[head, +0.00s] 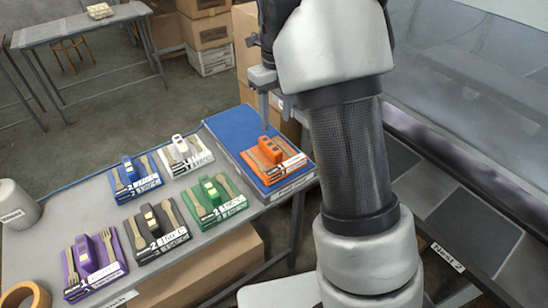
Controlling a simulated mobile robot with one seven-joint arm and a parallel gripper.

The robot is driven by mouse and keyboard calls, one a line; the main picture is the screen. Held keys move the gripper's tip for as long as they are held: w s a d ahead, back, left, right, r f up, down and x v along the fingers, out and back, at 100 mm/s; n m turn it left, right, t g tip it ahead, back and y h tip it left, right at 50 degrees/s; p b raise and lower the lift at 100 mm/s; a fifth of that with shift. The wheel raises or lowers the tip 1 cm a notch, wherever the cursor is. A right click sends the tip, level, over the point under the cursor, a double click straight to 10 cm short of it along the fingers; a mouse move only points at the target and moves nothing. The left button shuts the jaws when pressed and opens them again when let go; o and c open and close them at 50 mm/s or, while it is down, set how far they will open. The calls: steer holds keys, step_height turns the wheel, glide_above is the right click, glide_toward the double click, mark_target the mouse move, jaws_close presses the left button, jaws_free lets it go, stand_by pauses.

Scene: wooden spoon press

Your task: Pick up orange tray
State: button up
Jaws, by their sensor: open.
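The orange tray (273,161) lies on a blue mat (233,124) at the right end of the table. It has an orange raised handle block in its middle, wooden cutlery on its top and a white label on its front. My gripper (266,122) is above the far side of the orange tray, pointing down. It is open and holds nothing that I can see. One finger shows clearly; the other is partly hidden by my arm. I cannot tell the exact gap between the fingers and the tray.
Blue (135,178), white (185,155), green (215,199), black (153,231) and purple (95,265) trays stand left of the mat. A roll of tape (27,295) and a white cylinder (17,205) are at the left. Cardboard boxes (206,32) stand behind.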

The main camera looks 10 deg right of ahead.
mark_target(275, 149)
step_height(275, 149, down, 13)
steer(key=b, duration=0.3)
steer(key=shift+a+f, duration=0.1)
steer(key=shift+a, duration=0.05)
steer(key=shift+w, duration=0.1)
jaws_close()
